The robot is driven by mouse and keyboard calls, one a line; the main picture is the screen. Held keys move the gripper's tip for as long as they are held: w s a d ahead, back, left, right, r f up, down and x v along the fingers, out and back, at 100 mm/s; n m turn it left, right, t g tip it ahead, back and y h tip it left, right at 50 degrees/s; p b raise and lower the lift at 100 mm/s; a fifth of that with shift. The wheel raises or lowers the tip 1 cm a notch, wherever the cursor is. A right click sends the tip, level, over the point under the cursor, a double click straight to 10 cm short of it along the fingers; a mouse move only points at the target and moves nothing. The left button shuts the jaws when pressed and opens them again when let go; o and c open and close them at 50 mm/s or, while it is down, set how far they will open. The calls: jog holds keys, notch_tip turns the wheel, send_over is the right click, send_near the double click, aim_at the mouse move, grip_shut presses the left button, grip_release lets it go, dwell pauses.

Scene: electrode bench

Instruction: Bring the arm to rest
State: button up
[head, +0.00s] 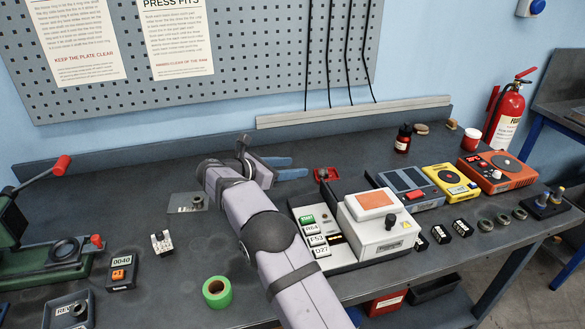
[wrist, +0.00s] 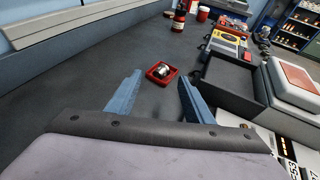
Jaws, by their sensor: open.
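My arm reaches across the bench from the front in the head view, and my gripper (head: 286,168) is over the dark bench top near the back. Its two blue fingers are apart and nothing is between them. In the wrist view my gripper (wrist: 157,93) also shows open and empty. A small red tray (wrist: 161,73) with a metal part (wrist: 161,70) in it sits on the bench beyond the fingertips, apart from them. The red tray also shows in the head view (head: 319,175), right of the fingers.
A white machine (head: 375,228) with an orange top stands right of my arm. A green tape roll (head: 217,291) lies left of it. A green press (head: 40,250) stands at far left. A dark bottle (head: 403,140) stands at the back right. The bench behind my gripper is clear.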

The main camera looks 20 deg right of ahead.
jog(key=s+a+m+y+p, duration=0.2)
jog(key=s+m+y, duration=0.2)
jog(key=s, duration=0.6)
jog(key=s+a+m+g+y+p, duration=0.1)
jog(key=s+a+m+y+p, duration=0.1)
jog(key=s+m, duration=0.5)
jog(key=s+a+m+y+p, duration=0.2)
jog(key=s+m+y, duration=0.3)
jog(key=s, duration=0.8)
jog(key=shift+f+m+g+y+p, duration=0.3)
jog(key=shift+m+g+y+p, duration=0.1)
jog(key=shift+m+p, duration=0.4)
jog(key=s+f+m+g, duration=0.1)
jog(key=s+f+m, duration=0.1)
jog(key=s, duration=0.4)
jog(key=s+f+m+g+y, duration=0.1)
jog(key=s+m+g, duration=0.1)
jog(key=s, duration=0.4)
jog(key=shift+s+a+f+m+g+p, duration=0.3)
jog(key=shift+f+m, duration=0.1)
jog(key=shift+m, duration=0.1)
